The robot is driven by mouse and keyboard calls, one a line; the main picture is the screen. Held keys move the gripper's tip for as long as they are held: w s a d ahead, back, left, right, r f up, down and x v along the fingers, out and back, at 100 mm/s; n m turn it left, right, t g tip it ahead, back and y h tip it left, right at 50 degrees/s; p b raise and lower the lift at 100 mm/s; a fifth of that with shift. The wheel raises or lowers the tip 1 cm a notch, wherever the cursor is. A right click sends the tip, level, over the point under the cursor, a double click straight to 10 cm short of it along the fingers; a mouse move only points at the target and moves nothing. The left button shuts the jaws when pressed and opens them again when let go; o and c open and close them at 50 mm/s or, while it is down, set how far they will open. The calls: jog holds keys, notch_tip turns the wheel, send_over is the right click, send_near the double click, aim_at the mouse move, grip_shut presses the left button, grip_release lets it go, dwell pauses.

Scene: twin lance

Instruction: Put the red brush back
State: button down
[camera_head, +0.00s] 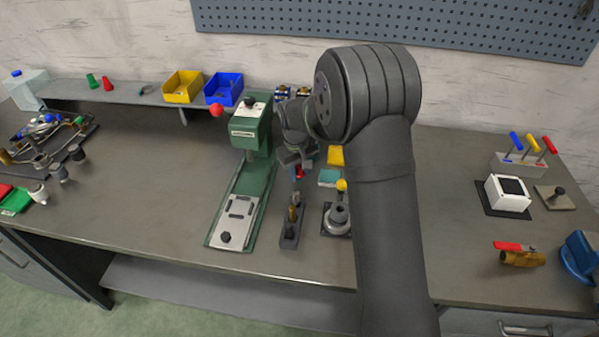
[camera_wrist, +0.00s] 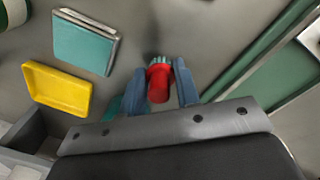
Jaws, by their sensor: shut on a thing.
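My gripper (camera_head: 297,164) is above the bench, just right of the green press, pointing down. In the wrist view its two blue-grey fingers (camera_wrist: 160,90) are shut on the red brush (camera_wrist: 158,84), one on each side. The brush's red body shows between them, with a small greenish tip at its far end; the rest is hidden by the gripper. In the head view only a bit of red (camera_head: 299,173) shows below the gripper. Whether the brush touches the bench is unclear.
The green press (camera_head: 262,130) stands close on the left. A teal pad (camera_head: 329,178), a yellow tray (camera_head: 336,155) and a grey fixture with a yellow knob (camera_head: 338,218) lie close to the right. A dark block with a brass piece (camera_head: 290,236) stands in front. A rack (camera_head: 518,165) with coloured handles stands far right.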

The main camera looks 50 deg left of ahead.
aim_at(297, 168)
jog(key=shift+f, duration=0.25)
jog(key=shift+f, duration=0.2)
jog(key=c, duration=1.1)
grip_release()
jog(key=shift+r, duration=0.1)
jog(key=r, duration=0.8)
jog(key=s+r, duration=0.1)
jog(key=r, duration=0.3)
jog(key=shift+r, duration=0.1)
